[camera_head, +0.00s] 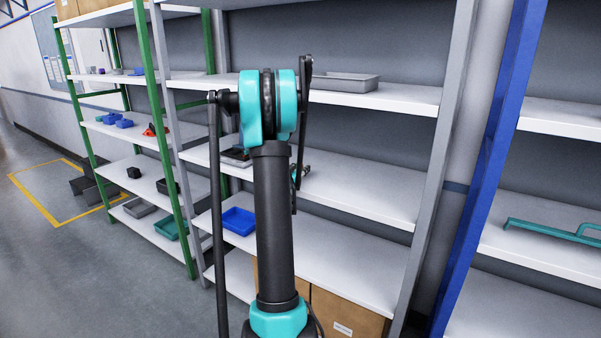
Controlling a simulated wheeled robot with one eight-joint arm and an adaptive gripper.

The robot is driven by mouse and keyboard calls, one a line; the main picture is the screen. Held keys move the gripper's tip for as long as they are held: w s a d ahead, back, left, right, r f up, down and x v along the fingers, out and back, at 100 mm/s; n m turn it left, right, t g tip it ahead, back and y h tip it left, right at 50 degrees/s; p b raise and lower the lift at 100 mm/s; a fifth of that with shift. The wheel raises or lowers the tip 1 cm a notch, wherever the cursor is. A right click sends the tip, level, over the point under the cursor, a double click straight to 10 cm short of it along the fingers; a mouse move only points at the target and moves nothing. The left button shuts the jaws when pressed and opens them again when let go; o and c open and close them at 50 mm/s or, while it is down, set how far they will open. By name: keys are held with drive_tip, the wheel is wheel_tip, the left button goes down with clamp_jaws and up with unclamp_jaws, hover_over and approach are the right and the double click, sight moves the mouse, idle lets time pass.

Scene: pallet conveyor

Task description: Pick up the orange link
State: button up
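An orange object (153,130), seemingly the orange link, lies on a middle shelf of the green-posted rack at the left. A dark part seems to be beside it, and its exact shape is too small to tell. My arm stands upright in the middle of the view. What looks like my gripper (299,174) shows just right of the arm, in front of the grey-posted rack. It is well to the right of the orange object and apart from it. The arm partly hides it, and its fingers are too small to read.
Blue bins (117,121) sit left of the orange object. A blue tray (239,221), a grey tray (345,82) and cardboard boxes (345,314) are on the middle rack. A teal handled part (550,232) lies at right. Rack posts (167,125) stand between bays.

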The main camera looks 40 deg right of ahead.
clamp_jaws()
drive_tip(key=shift+r, duration=0.1)
drive_tip(key=f+v, duration=0.1)
drive_tip(key=v, duration=1.7)
